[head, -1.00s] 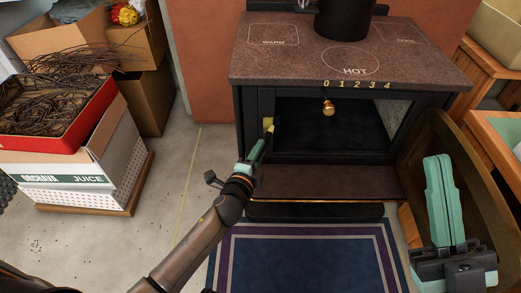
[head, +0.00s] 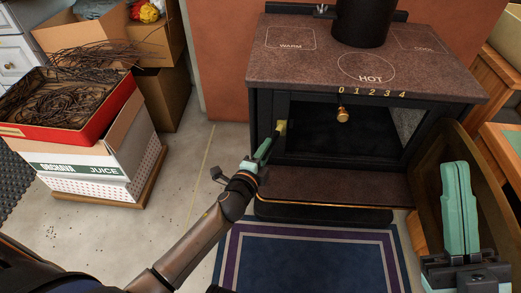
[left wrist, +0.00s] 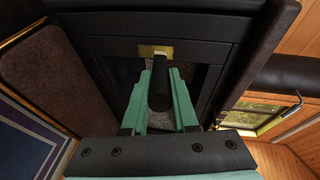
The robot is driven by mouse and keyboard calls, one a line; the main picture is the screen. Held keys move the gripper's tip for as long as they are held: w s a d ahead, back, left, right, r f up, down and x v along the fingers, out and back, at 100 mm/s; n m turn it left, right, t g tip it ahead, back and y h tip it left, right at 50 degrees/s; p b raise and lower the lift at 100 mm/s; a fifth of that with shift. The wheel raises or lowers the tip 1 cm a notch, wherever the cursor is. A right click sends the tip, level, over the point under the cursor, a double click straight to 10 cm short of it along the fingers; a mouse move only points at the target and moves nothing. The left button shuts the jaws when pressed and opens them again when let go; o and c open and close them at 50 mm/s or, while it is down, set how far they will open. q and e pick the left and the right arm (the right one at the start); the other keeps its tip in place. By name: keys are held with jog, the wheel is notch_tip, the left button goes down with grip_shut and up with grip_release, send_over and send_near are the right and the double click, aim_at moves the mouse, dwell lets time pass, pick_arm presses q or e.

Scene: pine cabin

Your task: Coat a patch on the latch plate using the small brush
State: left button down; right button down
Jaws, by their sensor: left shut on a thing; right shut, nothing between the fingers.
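My left gripper (head: 266,148) is shut on the small brush, whose dark round handle (left wrist: 159,88) shows between the green fingers in the left wrist view. The brass-yellow latch plate (head: 282,127) is on the left side of the stove's front frame. It also shows in the left wrist view (left wrist: 155,51), just beyond the brush's far end. My right gripper (head: 457,165) is shut and empty at the lower right, away from the plate.
The black stove (head: 355,175) has an open front, a brown stone top (head: 310,65) and a ledge below. A brown panel (head: 490,165) stands beside my right gripper. Boxes (head: 110,160) with twigs are at the left. A blue rug (head: 310,260) lies in front.

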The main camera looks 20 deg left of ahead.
pick_arm(q)
jog(key=shift+w+d, duration=0.2)
jog(key=shift+d, duration=0.35)
jog(key=shift+w+d, duration=0.15)
jog(key=shift+d, duration=0.35)
jog(key=s+d, duration=0.1)
jog(key=s, duration=0.4)
jog(key=shift+s+d, duration=0.35)
jog(key=shift+s, duration=0.05)
